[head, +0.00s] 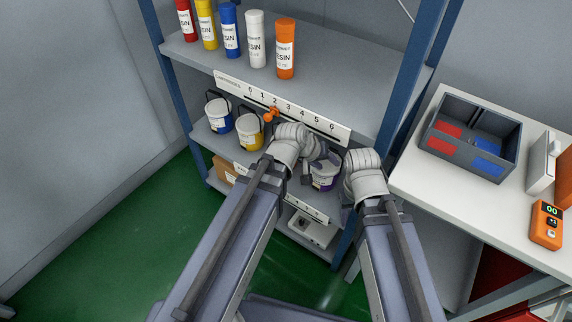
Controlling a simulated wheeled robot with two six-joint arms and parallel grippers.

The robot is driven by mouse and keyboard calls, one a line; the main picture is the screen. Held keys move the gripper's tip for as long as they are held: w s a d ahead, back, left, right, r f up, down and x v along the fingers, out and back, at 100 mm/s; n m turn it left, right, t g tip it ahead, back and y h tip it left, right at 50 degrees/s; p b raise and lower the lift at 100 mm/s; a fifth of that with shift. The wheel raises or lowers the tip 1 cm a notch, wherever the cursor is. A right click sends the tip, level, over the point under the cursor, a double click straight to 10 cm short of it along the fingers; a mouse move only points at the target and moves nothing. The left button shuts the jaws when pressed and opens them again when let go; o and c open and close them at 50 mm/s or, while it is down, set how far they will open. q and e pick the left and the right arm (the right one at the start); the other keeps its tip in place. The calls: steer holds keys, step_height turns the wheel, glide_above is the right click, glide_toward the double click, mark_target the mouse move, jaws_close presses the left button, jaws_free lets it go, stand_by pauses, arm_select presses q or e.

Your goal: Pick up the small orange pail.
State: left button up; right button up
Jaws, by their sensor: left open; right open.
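Part of the middle shelf (203,139) is hidden behind my arms. A blue-labelled pail (219,116) and a yellow pail (249,130) stand at that shelf's left. A white pail with a purple band (324,175) stands farther right, partly covered by my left gripper. My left gripper (320,163) is open in front of the shelf, close to the purple-banded pail; I cannot tell whether they touch. My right gripper (346,192) is open, lower and to the right, mostly hidden by its own wrist.
A brown box (224,170) sits lower. At right, a white table (425,178) holds a grey divided bin (467,153) and an orange meter (545,225).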

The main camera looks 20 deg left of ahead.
arm_select(q)
steer(key=shift+w+a+f+n+t+y+b, duration=0.45)
steer(key=shift+w+a+f+n+t+b, duration=1.2)
steer(key=shift+w+a+n+b, duration=1.3)
steer(key=shift+w+a+f+n+t+y+b, duration=0.5)
steer(key=shift+w+a+f+n+t+b, duration=1.15)
steer(key=shift+w+a+b, duration=1.5)
steer(key=shift+w+a+f+n+t+y+b, duration=0.45)
steer(key=shift+w+a+f+n+t+b, duration=1.4)
steer(key=shift+a+b, duration=2.05)
steer(key=shift+w+d+r+n+b, duration=0.45)
steer(key=shift+w+d+r+n, duration=0.05)
steer(key=shift+w+d+n, duration=0.1)
steer(key=x, duration=0.4)
steer(key=shift+w+d+r, duration=0.2)
steer(key=shift+w, duration=0.05)
jaws_close()
